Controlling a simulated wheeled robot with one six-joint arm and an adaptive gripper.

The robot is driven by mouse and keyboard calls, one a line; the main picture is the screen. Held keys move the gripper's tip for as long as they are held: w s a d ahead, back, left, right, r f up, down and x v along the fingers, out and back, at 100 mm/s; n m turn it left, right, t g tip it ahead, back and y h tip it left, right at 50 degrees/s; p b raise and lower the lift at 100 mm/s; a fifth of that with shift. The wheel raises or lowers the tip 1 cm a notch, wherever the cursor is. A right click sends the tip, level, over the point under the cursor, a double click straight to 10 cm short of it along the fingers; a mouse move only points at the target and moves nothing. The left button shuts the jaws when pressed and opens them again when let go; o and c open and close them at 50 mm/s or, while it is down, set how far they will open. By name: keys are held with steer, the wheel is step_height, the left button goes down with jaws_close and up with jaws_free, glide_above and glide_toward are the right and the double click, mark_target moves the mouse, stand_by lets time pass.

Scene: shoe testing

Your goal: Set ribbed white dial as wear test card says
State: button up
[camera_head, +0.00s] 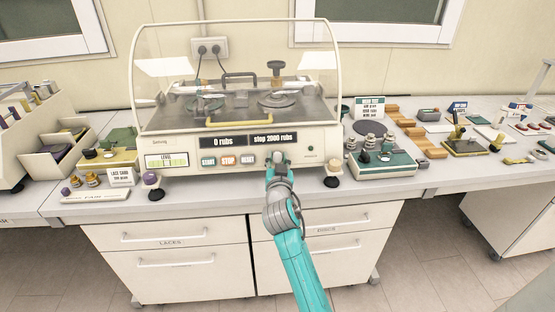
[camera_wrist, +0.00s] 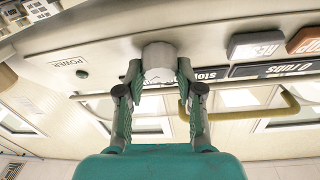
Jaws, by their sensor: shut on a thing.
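The ribbed white dial (camera_wrist: 158,60) sits on the front panel of the cream rub-testing machine (camera_head: 190,141). My gripper (camera_wrist: 159,76) is shut on the dial, with one finger on each side of it. In the head view my gripper (camera_head: 277,165) covers most of the dial. The panel displays read "0 rubs" (camera_head: 222,142) and "stop 2000 rubs" (camera_head: 273,139). A white card with a teal header (camera_head: 370,106) stands right of the machine; its small lines are not clearly readable, so I cannot tell whether it is the wear test card.
START, STOP and RESET buttons (camera_head: 228,160) lie left of the dial, and a POWER light (camera_head: 309,149) right of it. A clear hood (camera_head: 238,40) arches over the machine. A teal device (camera_head: 382,164) stands to the right, a lace card (camera_head: 120,175) to the left.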

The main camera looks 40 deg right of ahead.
steer(key=shift+n, duration=0.3)
steer(key=n+t+y, duration=0.1)
steer(key=n, duration=0.2)
steer(key=n+y, duration=0.2)
steer(key=n, duration=0.1)
steer(key=shift+d+n+t, duration=0.1)
steer(key=shift+n+t, duration=0.2)
steer(key=shift+t, duration=0.1)
steer(key=shift+n+y, duration=1.2)
steer(key=shift+n, duration=1.3)
steer(key=o, duration=1.1)
steer(key=shift+o, duration=0.2)
steer(key=shift+s, duration=0.15)
steer(key=v, duration=1.2)
